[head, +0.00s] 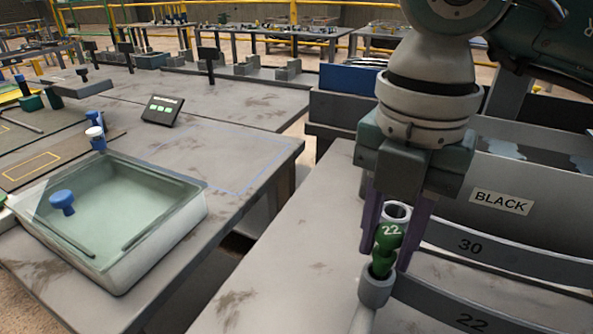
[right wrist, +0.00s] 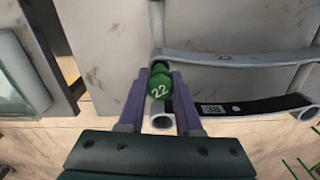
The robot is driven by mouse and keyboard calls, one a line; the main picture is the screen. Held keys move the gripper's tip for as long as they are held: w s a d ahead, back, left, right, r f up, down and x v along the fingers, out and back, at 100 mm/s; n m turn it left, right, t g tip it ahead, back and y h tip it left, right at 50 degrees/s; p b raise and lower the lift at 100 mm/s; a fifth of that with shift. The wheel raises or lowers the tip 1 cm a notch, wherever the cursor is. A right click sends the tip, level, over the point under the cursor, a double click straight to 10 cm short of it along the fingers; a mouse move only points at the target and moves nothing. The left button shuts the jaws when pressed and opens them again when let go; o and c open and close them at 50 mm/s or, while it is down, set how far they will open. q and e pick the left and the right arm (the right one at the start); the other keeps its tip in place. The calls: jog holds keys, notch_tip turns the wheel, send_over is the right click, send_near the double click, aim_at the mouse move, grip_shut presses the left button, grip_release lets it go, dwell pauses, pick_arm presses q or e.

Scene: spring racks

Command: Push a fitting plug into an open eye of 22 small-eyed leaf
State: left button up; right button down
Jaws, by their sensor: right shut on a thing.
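My right gripper (head: 392,250) is shut on a green plug (head: 387,245) marked 22, its purple fingers on either side of it. The plug's lower end is at the mouth of the grey eye (head: 374,294) of the leaf marked 22 (head: 470,308); how deep it sits I cannot tell. In the right wrist view the plug (right wrist: 161,86) shows between the fingers (right wrist: 160,103), beside the 22 leaf (right wrist: 230,58), whose eye it partly hides. My left gripper is not in view.
A bin labelled BLACK (head: 540,200) stands at the right. A clear-sided tray (head: 160,250) with a blue plug (head: 62,201) is at the left. Bare bench lies left of the gripper.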

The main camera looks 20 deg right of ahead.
jog(key=shift+f+b, duration=0.75)
jog(key=shift+f, duration=0.2)
jog(key=shift+c, duration=0.2)
grip_release()
jog(key=shift+r, duration=0.1)
dwell(0.4)
notch_tip(320, 180, up, 7)
jog(key=p, duration=0.6)
